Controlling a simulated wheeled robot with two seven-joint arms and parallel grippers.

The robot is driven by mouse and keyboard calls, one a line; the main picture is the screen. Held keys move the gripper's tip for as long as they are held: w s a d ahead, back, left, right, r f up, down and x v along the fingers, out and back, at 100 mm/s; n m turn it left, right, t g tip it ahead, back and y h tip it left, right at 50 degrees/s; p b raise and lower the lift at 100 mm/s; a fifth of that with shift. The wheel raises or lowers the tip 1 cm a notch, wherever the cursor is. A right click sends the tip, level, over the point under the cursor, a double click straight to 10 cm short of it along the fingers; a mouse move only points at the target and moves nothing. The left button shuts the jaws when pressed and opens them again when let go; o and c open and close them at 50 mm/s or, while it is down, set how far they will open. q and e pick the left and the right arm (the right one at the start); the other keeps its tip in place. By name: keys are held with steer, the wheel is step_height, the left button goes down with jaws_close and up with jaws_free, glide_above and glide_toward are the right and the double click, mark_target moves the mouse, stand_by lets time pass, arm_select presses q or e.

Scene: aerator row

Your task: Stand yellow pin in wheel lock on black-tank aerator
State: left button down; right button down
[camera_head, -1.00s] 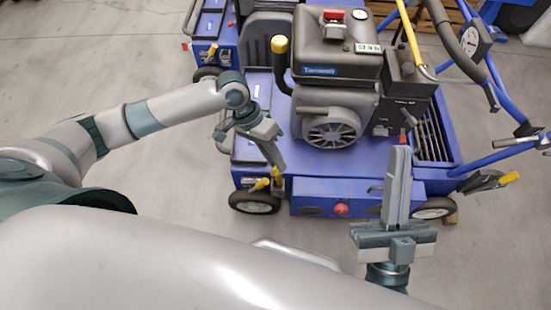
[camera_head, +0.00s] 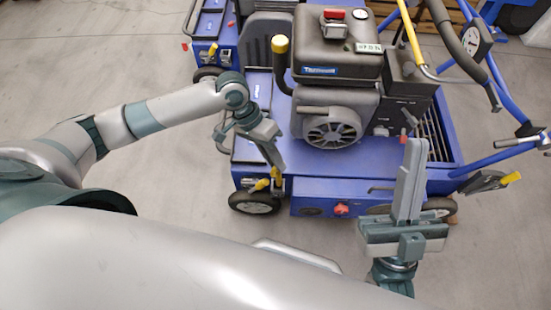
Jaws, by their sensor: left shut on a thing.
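The black-tank aerator (camera_head: 345,176) is a blue wheeled machine with a black tank (camera_head: 338,45) and engine on top. My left gripper (camera_head: 279,168) points down at its front left corner, above the front left wheel (camera_head: 254,203). It is shut on a small yellow piece, apparently the yellow pin (camera_head: 277,173), mostly hidden by the fingers. Just left of it is a yellow lever-like part (camera_head: 262,184) by the wheel, probably at the wheel lock. Whether pin and lock touch cannot be told. My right gripper (camera_head: 414,142) points up, apparently shut and empty, in front of the aerator's right side.
A second blue machine (camera_head: 207,32) stands behind to the left. Blue handlebars (camera_head: 503,110) and a black hose rise at the right. The grey floor (camera_head: 150,60) at left is clear.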

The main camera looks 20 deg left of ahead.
arm_select(q)
steer(key=shift+w+a+p, duration=0.1)
steer(key=shift+a+p, duration=0.1)
steer(key=shift+p, duration=0.2)
arm_select(e)
steer(key=shift+r, duration=0.45)
arm_select(q)
steer(key=shift+f+b, duration=0.65)
steer(key=shift+f, duration=2.2)
arm_select(e)
steer(key=shift+f, duration=0.65)
arm_select(q)
steer(key=c, duration=1.7)
jaws_free()
arm_select(e)
steer(key=shift+a, duration=0.1)
